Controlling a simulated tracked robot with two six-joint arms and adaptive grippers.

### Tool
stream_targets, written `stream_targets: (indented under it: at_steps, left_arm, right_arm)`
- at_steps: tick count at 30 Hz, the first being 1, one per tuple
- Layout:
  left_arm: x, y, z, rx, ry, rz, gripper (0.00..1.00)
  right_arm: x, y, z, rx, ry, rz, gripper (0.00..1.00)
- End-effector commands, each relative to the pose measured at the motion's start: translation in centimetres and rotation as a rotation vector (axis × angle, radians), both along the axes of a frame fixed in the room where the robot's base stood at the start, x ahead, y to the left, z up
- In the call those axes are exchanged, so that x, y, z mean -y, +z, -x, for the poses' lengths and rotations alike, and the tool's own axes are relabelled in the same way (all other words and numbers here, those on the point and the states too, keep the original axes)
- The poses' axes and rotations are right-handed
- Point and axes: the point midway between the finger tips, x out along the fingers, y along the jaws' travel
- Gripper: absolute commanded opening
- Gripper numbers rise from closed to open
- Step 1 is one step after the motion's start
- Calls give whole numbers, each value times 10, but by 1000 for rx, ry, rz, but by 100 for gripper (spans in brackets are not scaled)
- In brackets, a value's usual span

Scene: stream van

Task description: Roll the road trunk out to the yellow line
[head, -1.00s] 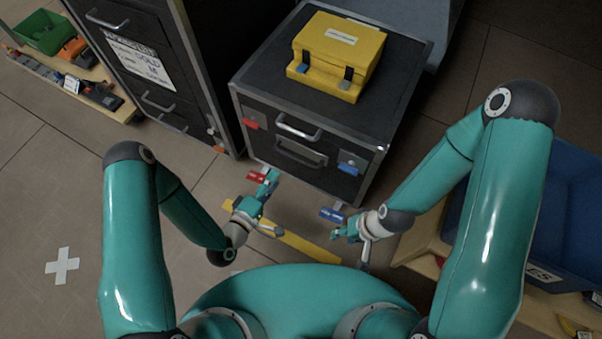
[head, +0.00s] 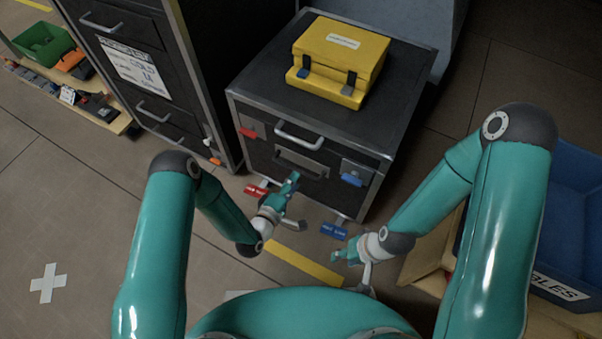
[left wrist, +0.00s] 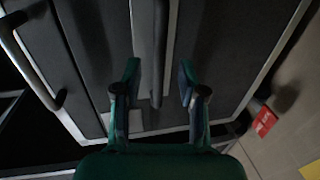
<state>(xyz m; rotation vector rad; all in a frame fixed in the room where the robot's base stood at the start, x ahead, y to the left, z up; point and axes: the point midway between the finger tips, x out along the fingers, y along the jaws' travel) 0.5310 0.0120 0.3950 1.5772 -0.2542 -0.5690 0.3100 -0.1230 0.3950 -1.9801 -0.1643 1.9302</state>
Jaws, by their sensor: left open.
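The road trunk (head: 310,115) is a black case with metal edges, an upper handle (head: 299,135) and a lower handle (head: 303,163) on its front. My left gripper (head: 295,205) is open, close to the trunk front. In the left wrist view the lower handle (left wrist: 159,50) appears between its fingers; contact cannot be told. My right gripper (head: 352,266) is open and empty, near the blue tag.
A yellow case (head: 340,58) sits on the trunk. A tall black drawer cabinet (head: 150,70) stands close on the left. A blue bin (head: 560,225) on a wooden base is at right. A green bin (head: 43,43) is far left. Floor at left, with a white cross (head: 48,283), is clear.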

Motion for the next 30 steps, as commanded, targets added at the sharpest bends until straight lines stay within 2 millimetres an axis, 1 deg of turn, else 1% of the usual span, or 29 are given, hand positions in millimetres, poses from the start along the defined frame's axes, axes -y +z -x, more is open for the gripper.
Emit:
stream_targets:
  at_steps: [1, 3, 9, 13, 21, 23, 24, 28, 29, 30]
  left_arm:
    - [6, -4, -9, 3, -3, -1, 41]
    - [12, -6, -19, 3, -3, -1, 41]
    - [23, -11, -39, 0, -2, 0, 41]
    - [26, -11, -44, -1, 0, 0, 41]
    - [26, -11, -45, -2, -1, -1, 41]
    - [26, -11, -45, -2, -1, -1, 33]
    - [26, -11, -45, -2, -1, -1, 26]
    - [26, -11, -45, -2, -1, -1, 4]
    - [26, -12, -45, -2, -1, -1, 0]
    - [26, -12, -45, -2, -1, -1, 0]
  right_arm:
    - [0, -4, 0, 0, 0, 0, 40]
    - [0, -6, 0, 0, 0, 0, 40]
    - [0, -11, 0, 0, 0, 0, 40]
    - [0, -12, 0, 0, 0, 0, 40]
    - [0, -11, 0, 0, 0, 0, 40]
    - [0, -11, 0, 0, 0, 0, 40]
    - [0, -11, 0, 0, 0, 0, 40]
    - [0, -11, 0, 0, 0, 0, 40]
    - [0, -11, 0, 0, 0, 0, 40]
    - [0, -11, 0, 0, 0, 0, 40]
